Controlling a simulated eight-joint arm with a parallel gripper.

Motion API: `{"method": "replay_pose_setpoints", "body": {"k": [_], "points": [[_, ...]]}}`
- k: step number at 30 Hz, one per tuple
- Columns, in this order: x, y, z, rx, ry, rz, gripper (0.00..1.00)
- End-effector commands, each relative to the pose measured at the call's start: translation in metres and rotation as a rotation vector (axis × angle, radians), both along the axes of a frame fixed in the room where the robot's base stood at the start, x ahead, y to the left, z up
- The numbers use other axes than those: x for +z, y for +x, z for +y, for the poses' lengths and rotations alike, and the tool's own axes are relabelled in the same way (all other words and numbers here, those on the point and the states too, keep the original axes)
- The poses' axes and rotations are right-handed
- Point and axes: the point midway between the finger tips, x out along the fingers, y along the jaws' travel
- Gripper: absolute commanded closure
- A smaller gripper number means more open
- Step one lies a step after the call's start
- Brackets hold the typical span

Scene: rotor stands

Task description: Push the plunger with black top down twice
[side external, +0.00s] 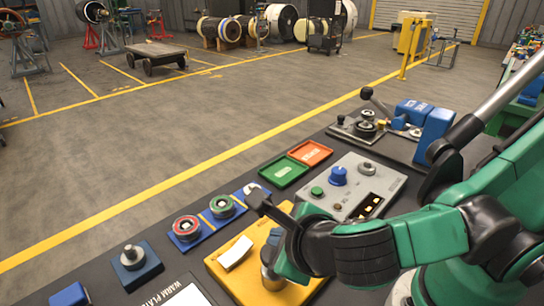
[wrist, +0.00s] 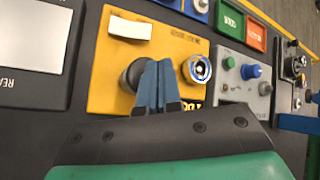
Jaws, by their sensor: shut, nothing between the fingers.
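The black-topped plunger (wrist: 132,76) stands on the yellow panel (wrist: 104,92) in the wrist view, its right part hidden behind my fingers. A silver-ringed round part (wrist: 198,69) is to the right of my fingers on the same panel. My gripper (wrist: 158,64) is shut and empty, its tips between the two round parts in the wrist view. In the side view my gripper (side external: 260,200) reaches out over the panel. I cannot tell whether it touches the plunger.
A green tray (side external: 283,172) and an orange tray (side external: 310,152) lie beyond the panel. A grey box (side external: 352,180) with a blue knob (side external: 338,176) stands to the right. Blue ring stands (side external: 187,229) and a blue block with a metal knob (side external: 135,264) are left.

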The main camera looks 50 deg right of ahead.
Motion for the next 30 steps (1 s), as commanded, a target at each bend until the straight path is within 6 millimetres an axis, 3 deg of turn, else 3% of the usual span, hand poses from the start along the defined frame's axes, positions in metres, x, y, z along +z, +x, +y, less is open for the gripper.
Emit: {"method": "replay_pose_setpoints", "body": {"k": [30], "points": [[-0.010, 0.000, 0.000, 0.000, 0.000, 0.000, 1.00]]}}
